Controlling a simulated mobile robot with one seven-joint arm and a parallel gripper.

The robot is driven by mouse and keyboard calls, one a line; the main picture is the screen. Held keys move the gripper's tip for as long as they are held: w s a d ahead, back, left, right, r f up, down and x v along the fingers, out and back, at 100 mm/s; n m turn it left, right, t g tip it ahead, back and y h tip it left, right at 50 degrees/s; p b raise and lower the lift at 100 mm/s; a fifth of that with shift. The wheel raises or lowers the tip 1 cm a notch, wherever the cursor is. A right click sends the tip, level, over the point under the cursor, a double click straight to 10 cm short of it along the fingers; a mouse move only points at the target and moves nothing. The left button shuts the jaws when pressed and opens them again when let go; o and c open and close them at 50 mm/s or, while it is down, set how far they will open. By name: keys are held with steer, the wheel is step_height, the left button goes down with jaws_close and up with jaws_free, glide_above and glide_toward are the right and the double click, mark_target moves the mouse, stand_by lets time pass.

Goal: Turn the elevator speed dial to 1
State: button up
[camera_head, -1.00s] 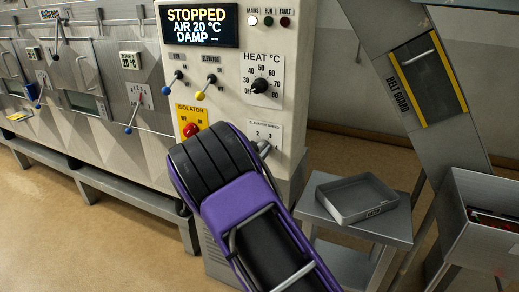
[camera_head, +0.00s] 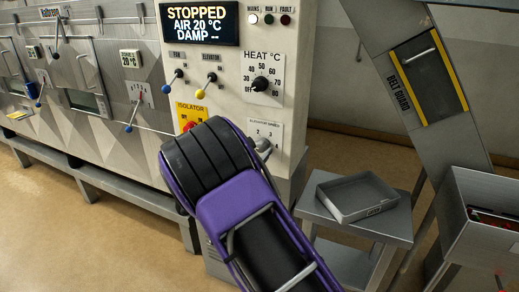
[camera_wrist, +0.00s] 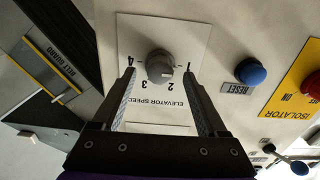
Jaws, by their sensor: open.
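The elevator speed dial (camera_wrist: 160,66) is a round grey knob on a white plate (camera_wrist: 150,30) numbered 1 to 4. The plate appears upside down in the wrist view. A pale mark on the knob's lower right seems to face between 1 and 2; its exact setting is hard to tell. My gripper (camera_wrist: 160,77) is open, with one finger on each side of the knob and visible gaps. Whether the fingertips reach knob depth is unclear. In the head view the speed plate (camera_head: 268,130) shows beside my purple arm, which mostly hides the dial area.
A blue reset button (camera_wrist: 250,72) and the red isolator knob (camera_wrist: 313,83) on yellow are right of the dial in the wrist view. The heat dial (camera_head: 260,84) is above the speed plate. A grey tray (camera_head: 356,197) lies on a stand to the right.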

steer(key=v, duration=1.5)
